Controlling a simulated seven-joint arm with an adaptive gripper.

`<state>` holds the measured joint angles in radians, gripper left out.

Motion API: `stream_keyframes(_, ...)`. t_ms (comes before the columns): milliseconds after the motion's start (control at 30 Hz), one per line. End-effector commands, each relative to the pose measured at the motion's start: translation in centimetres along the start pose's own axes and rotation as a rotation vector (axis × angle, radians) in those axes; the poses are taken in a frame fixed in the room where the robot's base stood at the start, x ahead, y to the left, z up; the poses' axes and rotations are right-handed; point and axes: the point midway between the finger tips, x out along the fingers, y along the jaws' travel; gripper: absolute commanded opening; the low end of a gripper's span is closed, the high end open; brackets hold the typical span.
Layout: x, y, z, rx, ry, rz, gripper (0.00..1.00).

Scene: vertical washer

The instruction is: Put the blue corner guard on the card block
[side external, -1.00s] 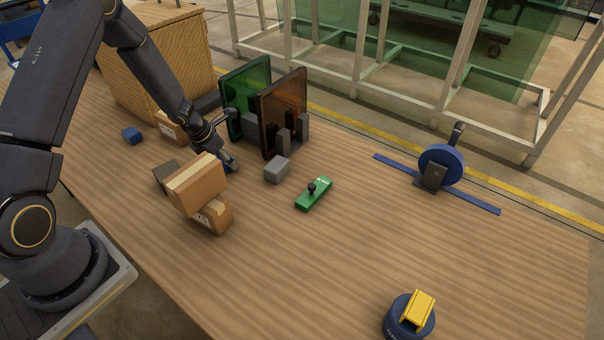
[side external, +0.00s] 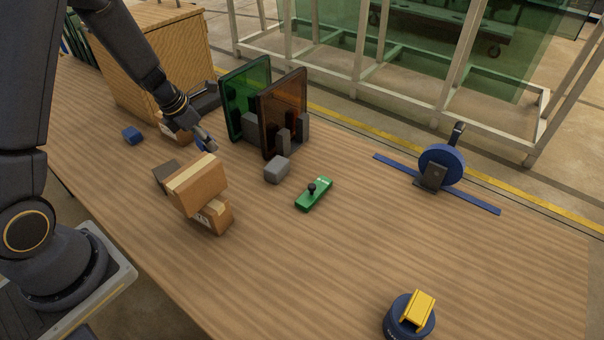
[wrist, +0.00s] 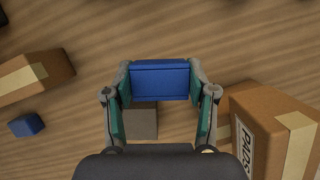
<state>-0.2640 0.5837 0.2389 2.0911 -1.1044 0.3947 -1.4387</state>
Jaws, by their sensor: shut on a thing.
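The blue corner guard (wrist: 160,80) is between the fingers of my gripper (wrist: 160,88) in the wrist view. My gripper is shut on it and holds it above the table. In the side view a bit of the guard (side external: 201,146) shows by my gripper (side external: 205,144), behind the stacked cartons. A plain grey-brown block (side external: 167,175) stands on the table left of those cartons, partly hidden. It also shows in the wrist view (wrist: 141,123), partly covered by the guard and apparently lower. I cannot tell for sure that this is the card block.
Two stacked cartons (side external: 196,185) stand close to the block, the upper one skewed. Another carton (side external: 172,134) and a small blue block (side external: 132,136) lie farther left. Green and amber panels (side external: 282,113), a grey block (side external: 277,169) and a green piece (side external: 314,194) are to the right.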

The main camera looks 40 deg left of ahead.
Motion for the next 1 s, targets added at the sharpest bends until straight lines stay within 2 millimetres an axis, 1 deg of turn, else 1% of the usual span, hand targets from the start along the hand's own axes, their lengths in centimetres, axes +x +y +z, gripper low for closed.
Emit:
stream_keyframes(33,-1.0,0.6,-1.4,-0.02,0.0,0.005,0.37)
stream_keyframes(200,-4.3,2.4,-6.2,-0.11,-0.008,0.032,0.37)
stream_keyframes(300,-5.9,3.3,-8.2,-0.176,-0.019,0.054,0.37)
stream_keyframes(400,-6.6,4.3,-9.1,-0.214,-0.03,0.075,0.37)
stream_keyframes(467,-6.2,4.6,-9.4,-0.224,-0.033,0.079,0.37)
stream_keyframes(600,-4.2,4.6,-10.3,-0.229,-0.03,0.079,0.37)
stream_keyframes(833,-2.7,4.6,-10.8,-0.224,-0.032,0.08,0.37)
stream_keyframes(1000,-0.6,4.5,-11.5,-0.227,-0.03,0.076,0.37)
